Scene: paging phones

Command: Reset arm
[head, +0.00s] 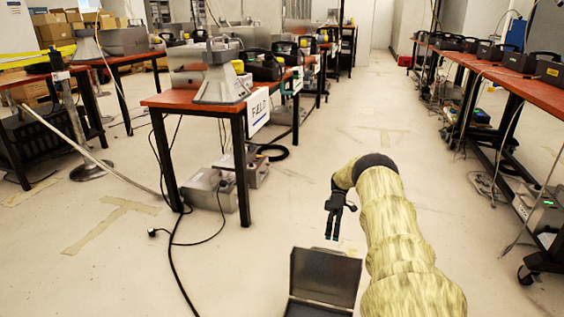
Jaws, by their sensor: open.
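My arm (395,220), in a tan patterned sleeve, reaches up from the bottom right and bends over to the left at its top. My gripper (332,237) is black, hangs fingers down and is open, with nothing seen between its fingers. It is in the air over the floor, just above the far edge of an open dark case (325,275) in the picture. I cannot tell whether the gripper is in front of or behind that edge.
A red-topped table (195,98) with grey equipment stands at left, with metal boxes (208,188) beneath and a black cable (172,262) on the floor. A long bench (495,70) lines the right. The aisle floor (350,115) ahead is clear.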

